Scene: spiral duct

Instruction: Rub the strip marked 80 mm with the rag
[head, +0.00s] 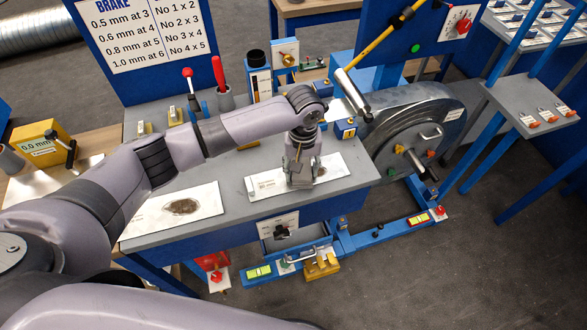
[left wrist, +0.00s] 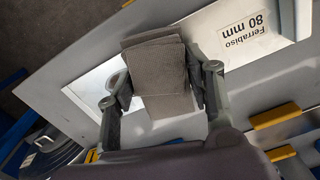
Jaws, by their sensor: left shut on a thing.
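The white strip marked 80 mm (left wrist: 275,45) lies on the grey bench top, its label readable in the left wrist view. It also shows in the head view (head: 341,178), with a dark stain (head: 320,171) towards its right end. My left gripper (head: 299,168) points down over the strip beside the stain. It is shut on a folded grey-brown rag (left wrist: 156,70). The rag covers the middle of the strip in the left wrist view; whether it touches the surface I cannot tell. My right gripper is not in view.
Another stained white strip (head: 150,217) lies to the left on the bench. A red-handled tool stands in a grey cup (head: 226,101) behind.

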